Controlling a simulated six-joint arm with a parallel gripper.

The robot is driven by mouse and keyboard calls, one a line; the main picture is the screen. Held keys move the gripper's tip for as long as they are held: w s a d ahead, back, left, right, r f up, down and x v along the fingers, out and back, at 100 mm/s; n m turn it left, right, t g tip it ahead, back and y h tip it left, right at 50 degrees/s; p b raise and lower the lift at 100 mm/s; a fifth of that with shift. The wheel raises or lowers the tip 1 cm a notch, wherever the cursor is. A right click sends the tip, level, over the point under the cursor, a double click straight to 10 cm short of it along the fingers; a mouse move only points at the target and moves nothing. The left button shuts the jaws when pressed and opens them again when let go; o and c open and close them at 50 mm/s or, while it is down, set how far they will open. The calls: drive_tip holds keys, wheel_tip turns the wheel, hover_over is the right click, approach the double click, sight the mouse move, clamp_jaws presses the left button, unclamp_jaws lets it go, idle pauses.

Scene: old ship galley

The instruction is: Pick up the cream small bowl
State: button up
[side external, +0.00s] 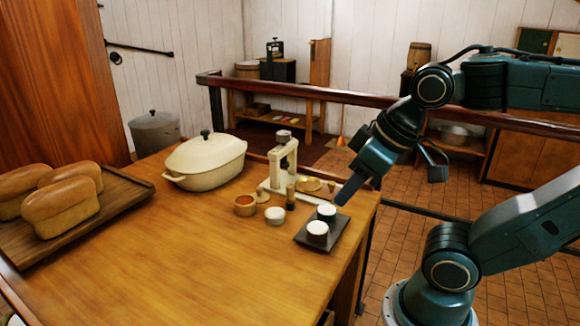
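A small cream bowl (275,215) stands upright on the wooden table (190,275), between a small tan bowl with an orange-brown inside (245,205) and a dark square tray (337,242). My gripper (343,198) points down and to the left from the right side.
A cream scale-like device (284,163), a small dark bottle (291,196) and a brass dish (309,184) stand behind. A lidded cream pot (206,161) and a bread tray (125,190) are left. The front table is clear.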

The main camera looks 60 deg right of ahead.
drive_tip(key=o, duration=1)
drive_tip(key=shift+c, duration=0.2)
drive_tip(key=shift+w+r, duration=0.1)
drive_tip(key=w+d+r+n+g+y, duration=0.1)
drive_tip(key=w+d+n+g, duration=0.15)
drive_tip(key=w+n, duration=0.45)
drive_tip(key=w+d+r+n+g+y, duration=0.1)
drive_tip(key=w+d+n, duration=0.15)
drive_tip(key=w, duration=0.85)
drive_tip(key=w+d+f+n+g+y, duration=0.1)
drive_tip(key=w+d+f+n, duration=0.3)
drive_tip(key=d+f, duration=0.2)
drive_tip(key=w+d+f+n+g+y, duration=0.1)
drive_tip(key=w+d+f+n, duration=0.3)
drive_tip(key=d+f, duration=0.3)
drive_tip(key=d, duration=0.4)
drive_tip(key=shift+d+f+n+y, duration=0.15)
drive_tip(key=shift+d+n+y, duration=0.1)
drive_tip(key=shift+n+y, duration=0.1)
